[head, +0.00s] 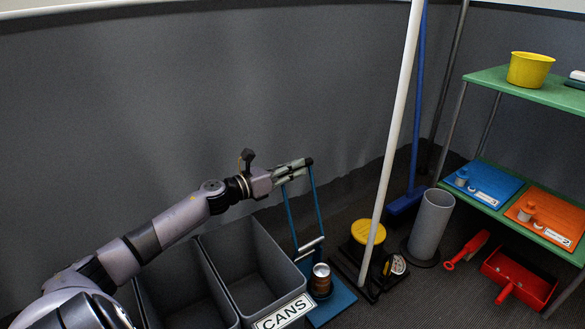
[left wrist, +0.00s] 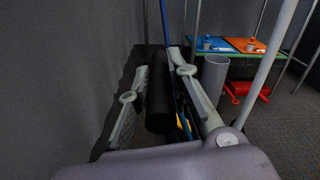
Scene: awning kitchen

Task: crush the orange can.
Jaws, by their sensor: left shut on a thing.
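The orange can (head: 321,281), brownish with a pale metal top, stands upright on the blue base of a can crusher (head: 341,301) and looks uncrushed. Two blue lever bars (head: 316,200) rise from the crusher, with a silver cross piece (head: 309,246) low between them, beside the can. My left gripper (head: 297,171) is at the top of the raised lever, shut on its black handle. In the left wrist view the dark handle (left wrist: 160,94) lies between the two fingers. The can cannot be made out there. My right gripper is out of view.
A grey bin labelled CANS (head: 284,312) stands left of the crusher. A white pole (head: 393,130), a grey cylinder (head: 431,222) and a red dustpan (head: 519,279) stand or lie to its right. A green shelf (head: 545,92) is at the right; a grey wall is behind.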

